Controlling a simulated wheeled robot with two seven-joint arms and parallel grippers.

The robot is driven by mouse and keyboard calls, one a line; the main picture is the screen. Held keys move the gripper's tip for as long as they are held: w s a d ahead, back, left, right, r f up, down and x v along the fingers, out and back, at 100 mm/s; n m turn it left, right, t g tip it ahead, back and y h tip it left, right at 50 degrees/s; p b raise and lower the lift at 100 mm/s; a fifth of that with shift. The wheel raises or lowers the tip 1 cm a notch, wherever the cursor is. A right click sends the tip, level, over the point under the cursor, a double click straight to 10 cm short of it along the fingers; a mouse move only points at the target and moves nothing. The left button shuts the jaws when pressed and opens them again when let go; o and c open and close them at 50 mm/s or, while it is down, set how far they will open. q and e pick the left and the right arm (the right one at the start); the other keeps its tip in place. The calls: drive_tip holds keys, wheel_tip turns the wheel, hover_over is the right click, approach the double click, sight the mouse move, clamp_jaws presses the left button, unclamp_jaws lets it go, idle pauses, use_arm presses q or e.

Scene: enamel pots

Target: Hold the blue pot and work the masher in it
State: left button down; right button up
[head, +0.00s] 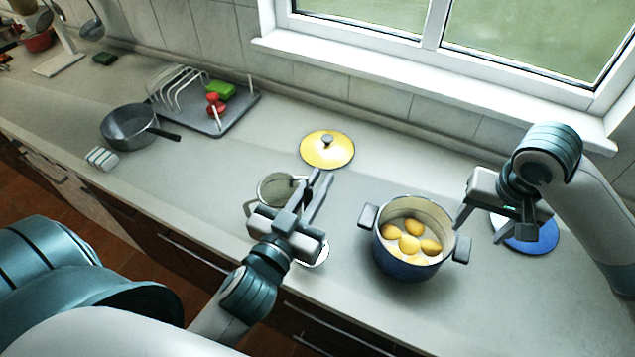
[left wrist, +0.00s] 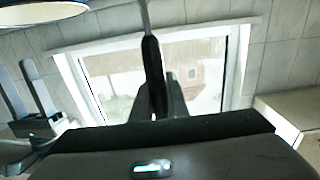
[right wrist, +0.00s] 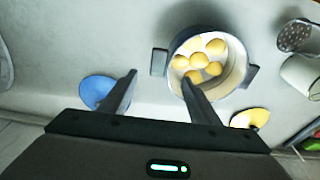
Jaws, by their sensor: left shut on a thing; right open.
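The blue pot (head: 405,262) stands on the counter with several yellow potatoes (head: 409,243) in it. It also shows in the right wrist view (right wrist: 236,75). My left gripper (head: 319,180), left of the pot, is shut on the masher's dark handle (left wrist: 152,70). The masher's perforated plate (right wrist: 295,37) hangs left of the pot in the head view, outside it, partly hidden by my gripper. My right gripper (head: 477,232) is open near the pot's right handle (head: 462,250). In the right wrist view that handle (right wrist: 159,62) shows between the fingertips, apparently untouched.
A pale container (head: 278,187) stands behind my left gripper. A yellow lid (head: 327,150) lies farther back. A blue lid (head: 535,240) lies right of the pot, partly behind my right gripper. A grey pan (head: 128,125) and a rack tray (head: 240,110) are far left.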

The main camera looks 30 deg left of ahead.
sight(462, 247)
drive_tip(key=shift+w+f, duration=0.25)
drive_tip(key=shift+f, duration=1.3)
drive_tip(key=shift+w+f, duration=0.2)
drive_tip(key=shift+f, duration=1.35)
drive_tip(key=shift+w+f, duration=0.25)
drive_tip(key=shift+f, duration=1.3)
clamp_jaws()
